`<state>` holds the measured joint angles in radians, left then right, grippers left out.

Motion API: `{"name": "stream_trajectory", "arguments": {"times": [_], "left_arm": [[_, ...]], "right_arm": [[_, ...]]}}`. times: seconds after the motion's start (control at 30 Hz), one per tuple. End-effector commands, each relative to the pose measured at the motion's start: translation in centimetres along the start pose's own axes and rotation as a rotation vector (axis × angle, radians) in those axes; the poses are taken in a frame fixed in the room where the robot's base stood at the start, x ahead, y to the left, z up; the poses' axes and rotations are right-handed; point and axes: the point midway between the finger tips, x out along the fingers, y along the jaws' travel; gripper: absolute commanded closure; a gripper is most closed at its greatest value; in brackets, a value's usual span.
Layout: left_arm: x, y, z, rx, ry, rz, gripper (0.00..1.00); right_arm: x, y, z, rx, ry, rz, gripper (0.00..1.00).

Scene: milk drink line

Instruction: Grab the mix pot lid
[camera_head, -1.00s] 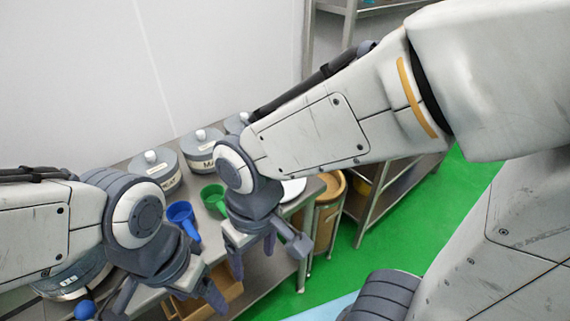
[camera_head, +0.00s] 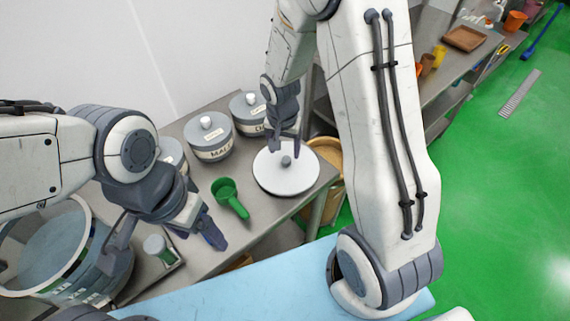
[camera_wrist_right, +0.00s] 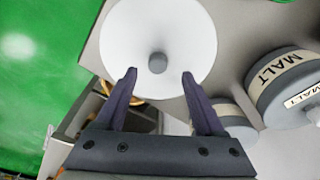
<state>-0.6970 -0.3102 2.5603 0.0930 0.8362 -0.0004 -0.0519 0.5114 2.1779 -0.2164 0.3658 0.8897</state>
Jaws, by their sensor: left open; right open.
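The mix pot lid (camera_head: 270,182) is a white round disc with a grey knob (camera_head: 286,161), lying flat at the right end of the steel table. My right gripper (camera_head: 284,146) is open just above the lid, fingers pointing down at the knob. The right wrist view shows the lid (camera_wrist_right: 190,35) ahead and its knob (camera_wrist_right: 158,63) centred between the open fingertips (camera_wrist_right: 159,74), not gripped. Whether the fingertips are level with the knob, I cannot tell. My left gripper (camera_head: 165,246) is open over the table's left part, near a large open pot (camera_head: 88,272).
Grey lidded jars, one labelled MALT (camera_head: 209,138), stand along the wall behind. A green scoop (camera_head: 229,196) lies left of the lid. A small container with a green top (camera_head: 158,248) is near the left gripper. A tan bin (camera_head: 328,160) stands beyond the table's right end.

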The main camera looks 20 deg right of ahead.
Motion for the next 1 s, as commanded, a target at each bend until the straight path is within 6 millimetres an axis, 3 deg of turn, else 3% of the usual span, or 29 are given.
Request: {"name": "stream_trajectory", "arguments": {"times": [0.33,0.67,0.83,0.87,1.0], "left_arm": [[-0.8,0.1,-0.1,0.0,0.0,0.0,0.24],[-0.8,0.1,-0.1,0.0,0.0,0.0,0.24],[-0.8,0.1,-0.1,0.0,0.0,0.0,0.24],[-0.8,0.1,-0.1,0.0,0.0,0.0,0.24],[-0.8,0.1,-0.1,0.0,0.0,0.0,0.24]], "right_arm": [[4.4,0.3,0.0,-0.004,-0.003,0.002,0.29],[5.1,0.1,0.0,-0.005,-0.001,-0.001,0.29],[5.0,0.1,0.0,-0.005,-0.001,0.0,0.94],[5.0,0.1,0.0,-0.005,-0.001,0.0,1.0],[5.0,0.1,0.0,-0.006,0.0,-0.001,1.0]]}}
